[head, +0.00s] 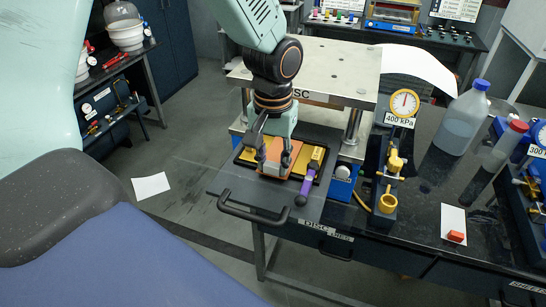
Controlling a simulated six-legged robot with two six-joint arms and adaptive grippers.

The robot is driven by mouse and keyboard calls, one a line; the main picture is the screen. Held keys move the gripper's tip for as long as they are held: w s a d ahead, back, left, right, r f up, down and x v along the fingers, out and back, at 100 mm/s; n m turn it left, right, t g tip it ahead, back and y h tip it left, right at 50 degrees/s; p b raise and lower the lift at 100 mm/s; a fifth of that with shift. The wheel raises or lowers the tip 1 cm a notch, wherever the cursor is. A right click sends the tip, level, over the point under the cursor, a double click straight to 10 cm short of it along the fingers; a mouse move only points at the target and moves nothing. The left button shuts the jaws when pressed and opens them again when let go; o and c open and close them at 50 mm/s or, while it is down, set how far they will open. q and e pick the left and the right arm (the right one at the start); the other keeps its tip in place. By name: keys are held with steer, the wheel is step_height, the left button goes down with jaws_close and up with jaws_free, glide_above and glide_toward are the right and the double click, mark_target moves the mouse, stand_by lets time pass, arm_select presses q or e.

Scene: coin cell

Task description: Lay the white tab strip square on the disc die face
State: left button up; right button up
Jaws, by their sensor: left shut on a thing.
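My left gripper (272,157) reaches down over the pulled-out tray (235,190) of the press labelled DISC. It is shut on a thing. Its fingers come down at an orange-brown block (292,162) on a dark plate with yellow edges (247,156). I cannot make out whether it grips this block or something thin hidden between the fingers. I see no clear white tab strip, and the die face cannot be told apart under the gripper. My right gripper is not in view.
The press's top plate (335,65) and posts stand close behind the gripper. A 400 kPa gauge (404,103), brass fittings (388,203) and a blue-capped bottle (462,122) stand to the right. A white card (453,218) bears a red block (456,237). The tray's black handle (252,216) juts forward.

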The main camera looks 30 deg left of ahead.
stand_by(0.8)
arm_select(q)
steer(key=o, duration=1.1)
steer(key=shift+w+f, duration=0.1)
steer(key=shift+p, duration=0.35)
steer(key=shift+r+p, duration=1)
steer(key=shift+r, duration=2.55)
steer(key=shift+f, duration=0.1)
